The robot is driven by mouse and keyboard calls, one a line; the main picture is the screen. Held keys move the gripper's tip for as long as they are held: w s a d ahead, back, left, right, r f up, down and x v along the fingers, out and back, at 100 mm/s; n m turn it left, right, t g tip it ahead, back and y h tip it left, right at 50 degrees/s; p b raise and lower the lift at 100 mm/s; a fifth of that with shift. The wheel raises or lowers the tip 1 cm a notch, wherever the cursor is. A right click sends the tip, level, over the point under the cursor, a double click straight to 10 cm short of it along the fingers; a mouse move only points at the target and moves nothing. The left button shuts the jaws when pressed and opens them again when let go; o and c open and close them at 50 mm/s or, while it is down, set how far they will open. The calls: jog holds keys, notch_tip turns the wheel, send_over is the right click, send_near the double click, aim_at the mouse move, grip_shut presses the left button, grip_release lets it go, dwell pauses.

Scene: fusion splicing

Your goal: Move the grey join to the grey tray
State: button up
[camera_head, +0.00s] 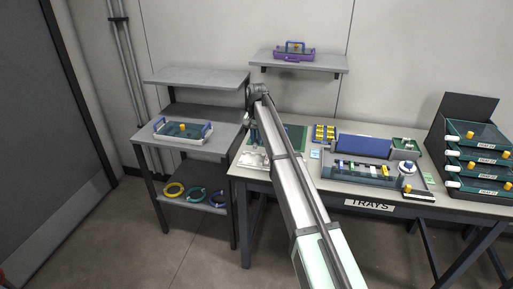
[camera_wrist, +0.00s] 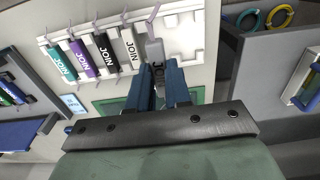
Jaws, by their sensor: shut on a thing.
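My gripper (camera_wrist: 160,68), with blue fingers, is shut on the grey join (camera_wrist: 154,48), which sticks out past the fingertips at the end of a white holder (camera_wrist: 196,35). I cannot tell whether the join is clear of the holder. Teal (camera_wrist: 60,63), purple (camera_wrist: 82,58), black (camera_wrist: 105,52) and white (camera_wrist: 128,45) joins lie in a row beside it. In the head view my arm partly hides the holder (camera_head: 252,160) at the bench's left end. A tray with a pale grey base and blue handles (camera_head: 183,130) sits on the left table; which tray is the grey one is unclear.
A splicing machine (camera_head: 365,165) stands right of my arm, with stacked trays (camera_head: 478,155) beyond it. A purple tray (camera_head: 294,54) is on the wall shelf. Coloured rings (camera_head: 195,194) lie on the lower left shelf. A gap separates the left table and bench.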

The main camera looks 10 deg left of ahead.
jog(key=shift+d+r, duration=0.1)
jog(key=shift+r, duration=0.35)
jog(key=w+d+m, duration=0.2)
jog(key=w+d, duration=0.1)
jog(key=d, duration=0.9)
jog(key=w+d+m, duration=0.1)
jog(key=w+d, duration=0.3)
jog(key=d, duration=0.8)
jog(key=shift+m, duration=0.7)
jog(key=s+d+f, duration=0.1)
jog(key=d, duration=0.6)
jog(key=s+d+f, duration=0.1)
jog(key=d, duration=0.6)
jog(key=s+d+f, duration=0.1)
jog(key=d, duration=0.6)
jog(key=shift+s+d+f, duration=0.1)
jog(key=shift+d, duration=0.1)
jog(key=shift+s+n, duration=0.25)
jog(key=shift+n, duration=0.65)
jog(key=shift+w+a+n, duration=0.1)
jog(key=shift+n, duration=1.2)
jog(key=shift+f, duration=0.25)
jog(key=shift+f, duration=2.1)
